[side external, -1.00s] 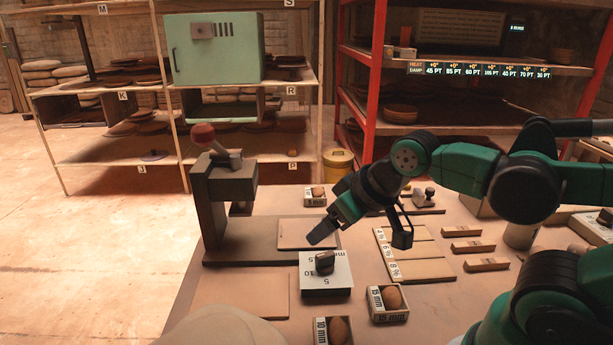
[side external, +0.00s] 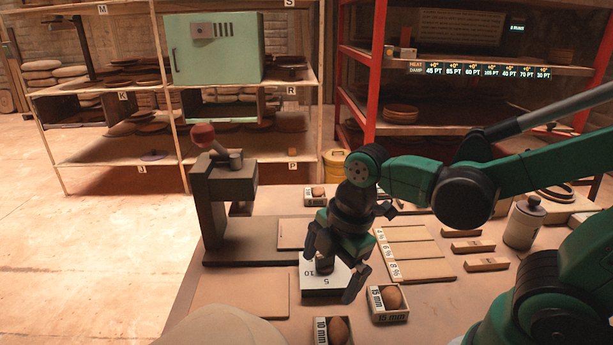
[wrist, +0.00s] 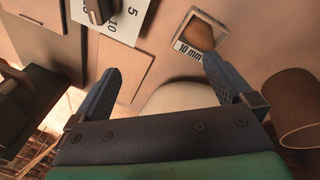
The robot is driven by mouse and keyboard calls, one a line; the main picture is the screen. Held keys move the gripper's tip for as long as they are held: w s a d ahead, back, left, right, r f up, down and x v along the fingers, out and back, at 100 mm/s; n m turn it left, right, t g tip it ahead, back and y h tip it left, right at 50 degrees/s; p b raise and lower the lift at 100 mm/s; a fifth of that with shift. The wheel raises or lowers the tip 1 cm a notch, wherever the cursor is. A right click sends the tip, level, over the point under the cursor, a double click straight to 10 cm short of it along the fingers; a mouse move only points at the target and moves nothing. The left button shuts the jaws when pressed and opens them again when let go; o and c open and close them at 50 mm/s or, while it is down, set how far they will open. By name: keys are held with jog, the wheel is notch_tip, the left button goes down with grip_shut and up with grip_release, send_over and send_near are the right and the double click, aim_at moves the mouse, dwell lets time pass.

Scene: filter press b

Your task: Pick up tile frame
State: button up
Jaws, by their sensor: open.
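No piece is plainly marked as the tile frame, and I cannot tell which it is. One flat, pale tan square board (side external: 240,296) lies on the table in front of the press. It also shows in the wrist view (wrist: 134,62), partly behind a finger. A thinner flat piece (side external: 288,234) lies on the press base, partly hidden by my gripper. My gripper (side external: 330,273) is open, fingers downward, over the white plate with a dark knob (side external: 320,283). In the wrist view, my open, empty fingers (wrist: 162,62) spread above the table and the board's edge.
The dark press (side external: 215,215) with a red-knobbed lever stands at the left. Small boxes marked 10 mm (side external: 319,335) and 15 mm (side external: 376,299) hold brown lumps at the front. Wooden strips (side external: 420,250) and a grey canister (side external: 524,224) are at the right.

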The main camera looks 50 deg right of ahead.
aim_at(334, 331)
jog(key=n+g, duration=0.1)
jog(key=n, duration=0.2)
jog(key=s+a+f+n, duration=0.1)
jog(key=n, duration=0.1)
jog(key=s+f+n+g, duration=0.1)
jog(key=n, duration=0.2)
jog(key=shift+a+f+n+g, duration=0.1)
jog(key=shift+a+n+g, duration=0.15)
jog(key=shift+n+g, duration=0.05)
jog(key=shift+s+a+f+n+g, duration=0.1)
jog(key=shift+f+n+g, duration=0.05)
jog(key=shift+n, duration=0.35)
jog(key=shift+s+a+f+n+g, duration=0.1)
jog(key=shift+n+g, duration=0.05)
jog(key=shift+n, duration=0.35)
jog(key=shift+f, duration=0.15)
jog(key=shift+s+a+f, duration=0.1)
jog(key=shift+s+f, duration=0.05)
jog(key=shift+f, duration=1.15)
jog(key=shift+s+a+f, duration=0.1)
jog(key=shift+f, duration=1.2)
jog(key=c, duration=1.4)
